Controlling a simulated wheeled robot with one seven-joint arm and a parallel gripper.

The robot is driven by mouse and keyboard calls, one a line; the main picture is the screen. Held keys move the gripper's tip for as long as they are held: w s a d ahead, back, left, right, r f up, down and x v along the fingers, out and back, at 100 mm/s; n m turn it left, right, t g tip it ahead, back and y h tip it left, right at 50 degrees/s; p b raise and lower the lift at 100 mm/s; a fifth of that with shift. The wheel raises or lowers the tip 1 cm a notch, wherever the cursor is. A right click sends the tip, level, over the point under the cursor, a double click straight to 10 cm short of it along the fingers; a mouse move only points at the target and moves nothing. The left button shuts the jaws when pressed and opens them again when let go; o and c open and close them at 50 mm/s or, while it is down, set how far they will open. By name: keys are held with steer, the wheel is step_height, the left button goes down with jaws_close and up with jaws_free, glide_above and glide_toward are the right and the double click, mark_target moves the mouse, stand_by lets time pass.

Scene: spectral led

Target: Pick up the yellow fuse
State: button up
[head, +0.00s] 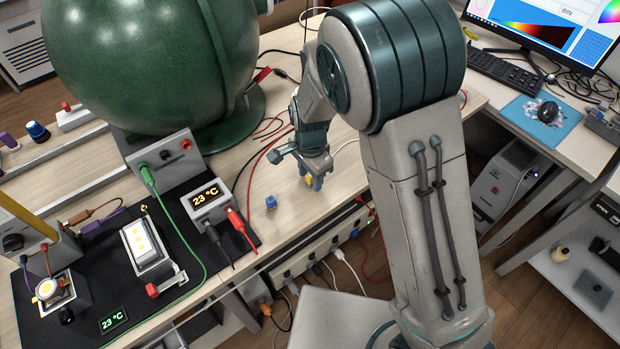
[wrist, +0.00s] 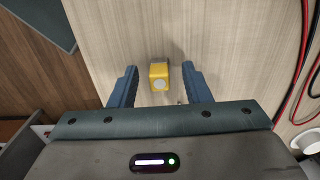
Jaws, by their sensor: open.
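The yellow fuse (wrist: 159,76) stands on the light wooden table top in the wrist view, with a pale round spot on its near face. My gripper (wrist: 159,88) is open, with one blue finger on each side of the fuse. There are gaps between the fuse and both fingers. In the head view, my gripper (head: 313,184) points down at the table near its front edge. A small bit of the yellow fuse (head: 309,181) shows between the fingers there, mostly hidden by them.
A small blue block (head: 270,202) stands on the table left of my gripper. A black mat (head: 60,300) with lamps and temperature displays lies further left. Red and black cables (head: 262,150) run behind the gripper. A power strip (head: 322,246) is below the table edge.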

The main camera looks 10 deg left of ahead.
jaws_close()
stand_by(0.3)
steer(key=shift+r, duration=0.65)
step_height(320, 180, up, 3)
steer(key=shift+d+r, duration=0.1)
steer(key=s+d+r, duration=0.2)
steer(key=d+r, duration=0.4)
steer(key=d, duration=0.5)
steer(key=shift+s+r+b, duration=0.2)
steer(key=shift+s+b, duration=0.1)
steer(key=shift+d, duration=0.1)
